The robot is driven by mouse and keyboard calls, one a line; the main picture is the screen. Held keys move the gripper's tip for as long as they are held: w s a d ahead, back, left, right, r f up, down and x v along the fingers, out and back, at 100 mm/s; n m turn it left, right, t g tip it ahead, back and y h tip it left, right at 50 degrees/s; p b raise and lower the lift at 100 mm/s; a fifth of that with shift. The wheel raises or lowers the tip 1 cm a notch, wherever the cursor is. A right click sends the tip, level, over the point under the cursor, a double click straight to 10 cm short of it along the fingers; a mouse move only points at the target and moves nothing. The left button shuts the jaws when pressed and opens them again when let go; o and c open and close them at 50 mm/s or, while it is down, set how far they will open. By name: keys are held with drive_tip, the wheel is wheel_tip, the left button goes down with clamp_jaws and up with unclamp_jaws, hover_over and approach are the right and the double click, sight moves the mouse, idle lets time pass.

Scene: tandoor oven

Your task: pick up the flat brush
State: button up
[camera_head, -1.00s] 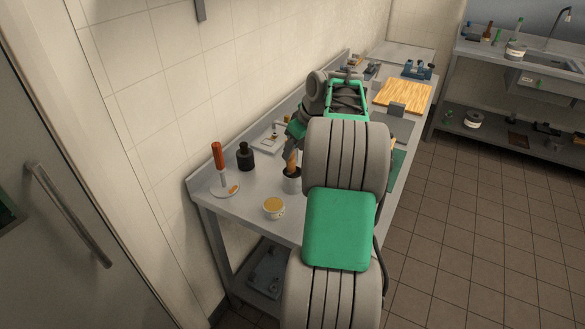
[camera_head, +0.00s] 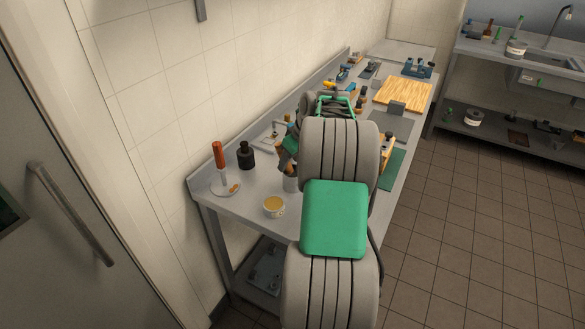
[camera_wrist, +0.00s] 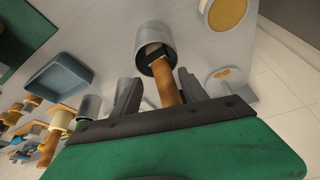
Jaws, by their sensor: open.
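In the wrist view, a thick orange-brown handle (camera_wrist: 166,84) with a dark part at its lower end stands tilted in a grey metal cup (camera_wrist: 154,36). It looks like the flat brush, but its lower end is mostly hidden in the cup. My gripper (camera_wrist: 158,90) is open, with one finger on each side of the handle. I cannot tell whether either finger touches it. In the head view, the cup (camera_head: 290,184) shows just left of my arm, and my arm mostly hides the gripper and handle.
A bowl of yellow stuff (camera_head: 273,206) stands in front of the cup. A dark bottle (camera_head: 245,156) and a red-handled tool on a white plate (camera_head: 225,189) are to the left. A wooden board (camera_head: 403,95) lies farther back. The tiled wall borders the table's left side.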

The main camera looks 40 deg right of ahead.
clamp_jaws()
idle(0.6)
